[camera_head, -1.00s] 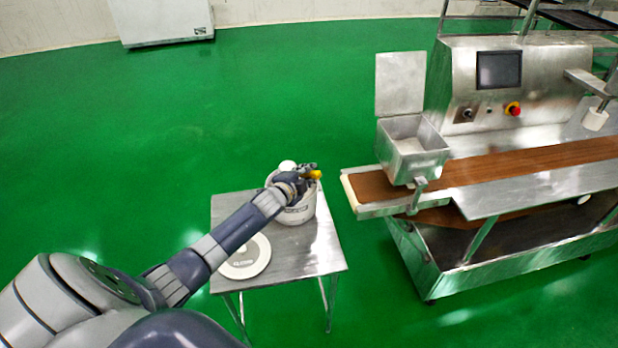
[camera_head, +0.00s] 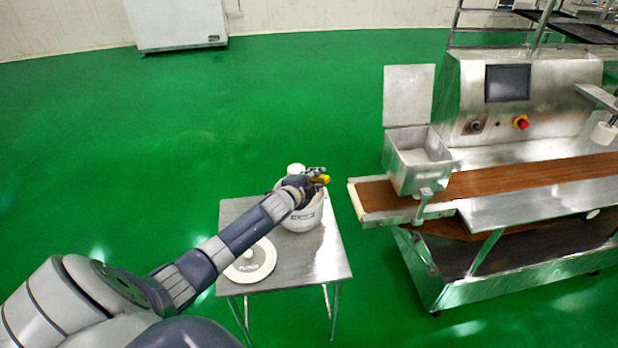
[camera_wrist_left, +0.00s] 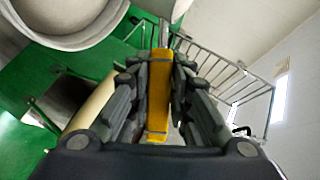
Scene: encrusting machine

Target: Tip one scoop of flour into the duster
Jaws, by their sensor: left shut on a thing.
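My left gripper (camera_head: 316,178) is shut on the yellow handle (camera_head: 324,180) of the scoop, above the white flour bucket (camera_head: 303,218). The handle also shows between both fingers in the left wrist view (camera_wrist_left: 158,95). A white rounded part (camera_head: 296,169) shows just behind the gripper; I cannot tell whether it is the scoop's bowl. The flour and any load in the scoop are hidden. The duster appears to be the open steel box (camera_head: 405,177) on the machine's near end, with pale content inside and its lid raised. My right gripper is not in view.
The bucket stands on a small steel table (camera_head: 318,262), beside a round white lid (camera_head: 250,262). A gap of green floor separates the table from the encrusting machine (camera_head: 475,125) and its brown belt (camera_head: 500,180). A white chest (camera_head: 178,25) stands far back.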

